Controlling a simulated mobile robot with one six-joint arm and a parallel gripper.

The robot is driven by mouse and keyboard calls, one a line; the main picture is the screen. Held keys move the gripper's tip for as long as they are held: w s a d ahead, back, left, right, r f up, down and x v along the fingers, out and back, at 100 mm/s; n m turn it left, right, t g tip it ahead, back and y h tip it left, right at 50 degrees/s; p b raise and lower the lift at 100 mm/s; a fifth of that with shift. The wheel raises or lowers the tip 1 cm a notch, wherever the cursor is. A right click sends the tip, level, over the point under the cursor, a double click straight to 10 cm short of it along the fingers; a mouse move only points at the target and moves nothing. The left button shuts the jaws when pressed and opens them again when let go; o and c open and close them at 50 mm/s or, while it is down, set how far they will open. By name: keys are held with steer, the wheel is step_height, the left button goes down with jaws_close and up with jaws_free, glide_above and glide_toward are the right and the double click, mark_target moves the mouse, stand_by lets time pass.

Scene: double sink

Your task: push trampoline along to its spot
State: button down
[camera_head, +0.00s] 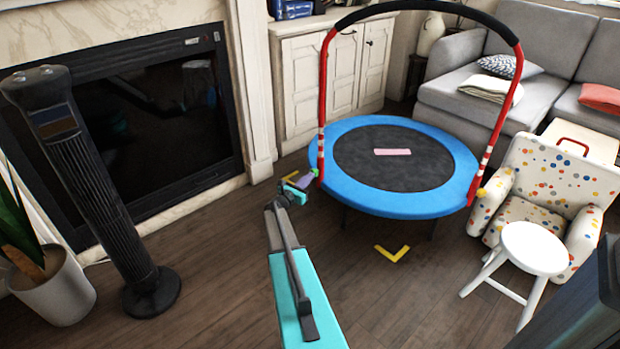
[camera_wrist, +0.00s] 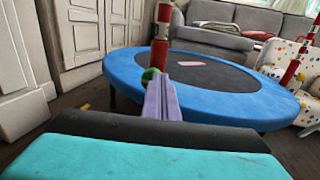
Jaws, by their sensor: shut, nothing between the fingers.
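The trampoline (camera_head: 350,190) has a blue padded rim, a black mat with a pink label, and a red handlebar with a black foam top. It stands on the wooden floor in front of the white cabinet. My gripper (camera_head: 311,176) is shut and empty at the near left of the rim, close to the foot of the left red post. In the wrist view my gripper (camera_wrist: 160,98) points at the trampoline rim (camera_wrist: 225,105); I cannot tell whether it touches. Yellow corner marks lie on the floor, one (camera_head: 392,253) in front of the trampoline and one (camera_head: 290,176) at its left.
A white stool (camera_head: 533,248) and a spotted armchair (camera_head: 560,180) stand close to the trampoline's right. A grey sofa (camera_head: 455,88) is behind. A black tower fan (camera_head: 100,190) and a potted plant (camera_head: 55,290) stand at the left by the fireplace.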

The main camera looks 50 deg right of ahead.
steer(key=a+p, duration=0.2)
steer(key=a, duration=1.1)
steer(key=shift+s+p, duration=0.2)
steer(key=shift+p, duration=0.1)
steer(key=shift+a, duration=0.1)
steer(key=s+a+f+m+g+y+p, duration=0.1)
steer(key=s+a+m+y+p, duration=0.3)
steer(key=a, duration=0.7)
steer(key=s+a+m+g+y+p, duration=0.25)
steer(key=s+a+p, duration=0.45)
steer(key=a, duration=0.4)
steer(key=s+a+f+m+g+y+p, duration=0.1)
steer(key=s+a+m+y+p, duration=0.3)
steer(key=a, duration=0.7)
steer(key=s+a+r+m+y+p, duration=0.2)
steer(key=s+a, duration=0.4)
steer(key=a, duration=0.3)
steer(key=s+a+r+m+g+y+p, duration=0.1)
steer(key=s+a+r+m+y+p, duration=0.2)
steer(key=s+a+p, duration=0.3)
steer(key=s+a+r+m+g+y+p, duration=0.1)
steer(key=s+a, duration=0.5)
steer(key=a, duration=0.7)
step_height(320, 180, up, 4)
steer(key=m+y+p, duration=0.1)
steer(key=m+p, duration=0.1)
steer(key=p, duration=0.1)
steer(key=shift+a+f, duration=0.2)
steer(key=shift+a, duration=0.05)
